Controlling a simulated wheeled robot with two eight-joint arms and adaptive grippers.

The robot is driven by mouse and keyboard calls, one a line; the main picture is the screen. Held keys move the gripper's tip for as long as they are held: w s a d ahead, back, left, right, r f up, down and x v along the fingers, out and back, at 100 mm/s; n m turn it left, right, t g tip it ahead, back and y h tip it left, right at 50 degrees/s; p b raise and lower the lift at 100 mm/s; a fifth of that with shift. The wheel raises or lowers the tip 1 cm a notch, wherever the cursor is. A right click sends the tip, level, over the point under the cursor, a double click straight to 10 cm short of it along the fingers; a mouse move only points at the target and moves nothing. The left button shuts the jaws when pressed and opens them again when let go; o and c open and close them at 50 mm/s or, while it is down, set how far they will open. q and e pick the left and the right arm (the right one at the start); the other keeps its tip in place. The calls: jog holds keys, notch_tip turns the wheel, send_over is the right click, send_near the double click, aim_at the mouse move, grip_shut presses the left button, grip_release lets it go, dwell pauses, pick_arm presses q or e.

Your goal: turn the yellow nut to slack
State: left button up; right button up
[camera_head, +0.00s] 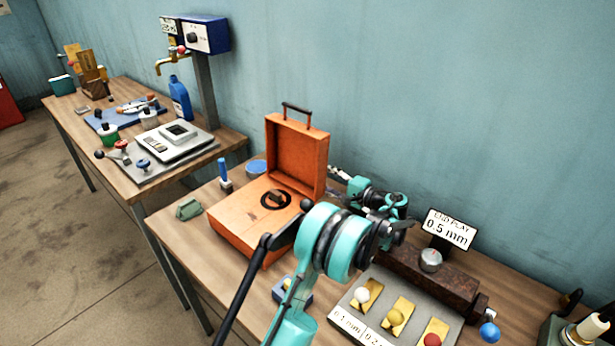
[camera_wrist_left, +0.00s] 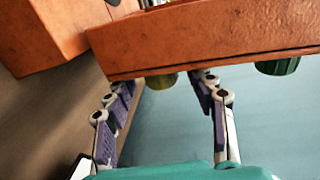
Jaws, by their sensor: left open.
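In the left wrist view, a yellow nut (camera_wrist_left: 163,82) shows partly below the lower edge of a weathered orange-brown body (camera_wrist_left: 205,43). Its upper part is hidden by that edge. My left gripper (camera_wrist_left: 168,92) is open, with one finger on each side of the nut in the picture. Whether either finger touches it I cannot tell. In the head view my left gripper (camera_head: 341,175) is beyond my teal arm, close to the right side of the open orange case (camera_head: 296,150). I cannot make out the nut there. My right gripper is not in view.
A green nut (camera_wrist_left: 278,67) shows right of the yellow one. A rusty block (camera_head: 462,293) and an "END PLAY 0.5 mm" sign (camera_head: 448,228) stand right of my arm. A grey plate (camera_head: 372,278) carries white, yellow and red knobs. Another bench (camera_head: 225,139) stands at left.

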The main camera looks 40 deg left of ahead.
pick_arm(q)
jog(key=a, duration=0.1)
jog(key=a+b, duration=0.1)
jog(key=a, duration=0.1)
jog(key=a+f, duration=0.1)
jog(key=a, duration=0.1)
jog(key=shift+w+a+b, duration=0.25)
jog(key=shift+b, duration=0.1)
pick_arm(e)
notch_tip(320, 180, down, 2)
pick_arm(q)
jog(key=shift+a+r, duration=0.15)
jog(key=shift+a, duration=0.3)
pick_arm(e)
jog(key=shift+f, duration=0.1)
pick_arm(q)
grip_shut()
